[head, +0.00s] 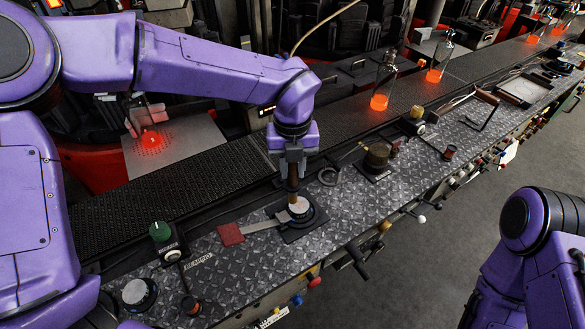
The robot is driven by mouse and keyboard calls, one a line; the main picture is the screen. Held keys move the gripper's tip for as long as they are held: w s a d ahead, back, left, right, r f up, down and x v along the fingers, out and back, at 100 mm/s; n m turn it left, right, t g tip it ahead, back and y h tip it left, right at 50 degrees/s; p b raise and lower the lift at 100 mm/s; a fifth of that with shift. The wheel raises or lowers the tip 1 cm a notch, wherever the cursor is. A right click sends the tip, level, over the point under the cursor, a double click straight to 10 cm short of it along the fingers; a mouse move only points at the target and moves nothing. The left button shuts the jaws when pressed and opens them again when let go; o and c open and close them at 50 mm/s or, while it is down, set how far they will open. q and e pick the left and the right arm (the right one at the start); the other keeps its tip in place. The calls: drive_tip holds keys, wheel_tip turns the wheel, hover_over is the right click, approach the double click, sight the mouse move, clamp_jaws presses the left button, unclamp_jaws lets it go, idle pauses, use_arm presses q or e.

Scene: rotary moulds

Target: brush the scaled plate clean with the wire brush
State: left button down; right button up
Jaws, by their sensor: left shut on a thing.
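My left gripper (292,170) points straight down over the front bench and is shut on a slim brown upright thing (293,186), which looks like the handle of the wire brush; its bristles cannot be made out. Its lower end is at a round pale-topped piece (300,206) on a dark square base (312,226). I cannot tell whether they touch, or whether this piece is the scaled plate. My right arm shows at the lower right, but its gripper is out of view.
A flat grey strip with a red square end (230,235) lies left of the dark base. A green knob (160,231) and a round pale-topped piece (138,291) are further left. Glowing bottles (381,92) line the dark belt behind.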

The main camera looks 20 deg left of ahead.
use_arm(q)
wheel_tip(320, 180, up, 4)
drive_tip(key=shift+s+f+p, duration=0.1)
drive_tip(key=shift+p, duration=1.05)
drive_tip(key=shift+r+p, duration=0.5)
drive_tip(key=shift+r, duration=0.15)
